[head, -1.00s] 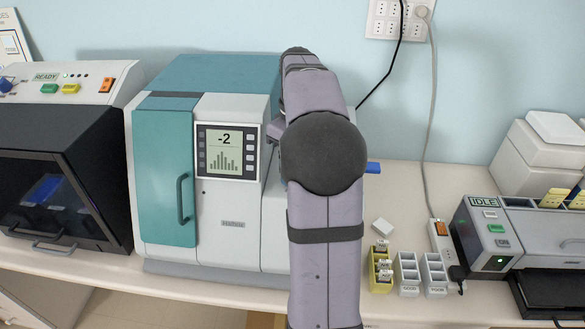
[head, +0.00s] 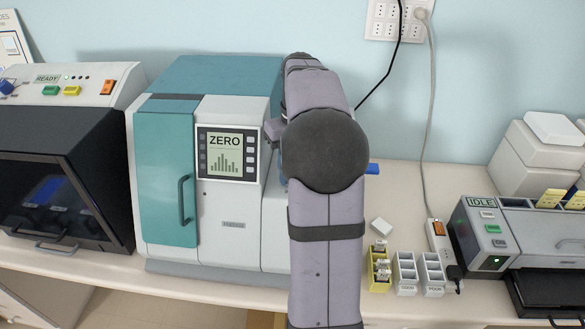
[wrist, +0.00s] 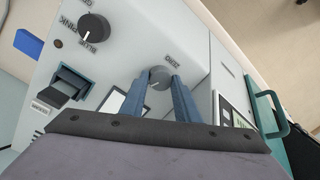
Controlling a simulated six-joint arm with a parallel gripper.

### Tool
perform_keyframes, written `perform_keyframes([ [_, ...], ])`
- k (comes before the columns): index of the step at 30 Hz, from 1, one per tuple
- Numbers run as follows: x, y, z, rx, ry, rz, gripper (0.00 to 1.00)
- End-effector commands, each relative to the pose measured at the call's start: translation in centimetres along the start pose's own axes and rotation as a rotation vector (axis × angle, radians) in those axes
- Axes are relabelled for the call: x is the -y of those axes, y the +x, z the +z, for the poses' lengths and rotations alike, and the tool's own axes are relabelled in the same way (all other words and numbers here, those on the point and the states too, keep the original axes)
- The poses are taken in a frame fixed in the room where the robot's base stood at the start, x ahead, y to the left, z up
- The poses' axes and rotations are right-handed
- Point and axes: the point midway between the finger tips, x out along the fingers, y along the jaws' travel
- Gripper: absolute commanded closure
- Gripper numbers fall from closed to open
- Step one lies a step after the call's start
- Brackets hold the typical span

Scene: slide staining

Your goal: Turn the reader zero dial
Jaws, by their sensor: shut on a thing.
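The reader (head: 215,80) is a white and teal machine in the head view, and its screen (head: 226,153) reads ZERO above a small bar graph. In the wrist view the zero dial (wrist: 159,78) is a small dark round knob on the white panel, with a ZERO label beside it. My gripper (wrist: 161,84) has its two blue fingers on either side of the dial, shut on it. In the head view my arm hides the dial and the gripper.
In the wrist view a larger black knob (wrist: 94,27) and a dark lever (wrist: 68,84) share the panel. In the head view a dark-windowed machine (head: 60,150) stands left, small racks (head: 405,272) and an IDLE device (head: 490,235) right.

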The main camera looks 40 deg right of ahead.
Motion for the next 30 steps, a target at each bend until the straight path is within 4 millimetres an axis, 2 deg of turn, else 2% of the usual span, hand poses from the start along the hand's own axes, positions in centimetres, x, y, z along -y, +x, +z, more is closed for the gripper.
perform_keyframes([
  [7,-0.01,-0.08,0.02,-0.006,0.08,0.0,0.94],
  [20,-0.02,-0.07,-0.02,-0.008,0.093,0.001,0.94],
  [21,-0.01,-0.08,-0.02,-0.008,0.093,0.001,0.67],
  [23,-0.02,-0.07,-0.02,-0.008,0.093,0.001,0.53],
  [30,-0.02,-0.04,-0.01,-0.007,0.092,0.001,0.53],
])
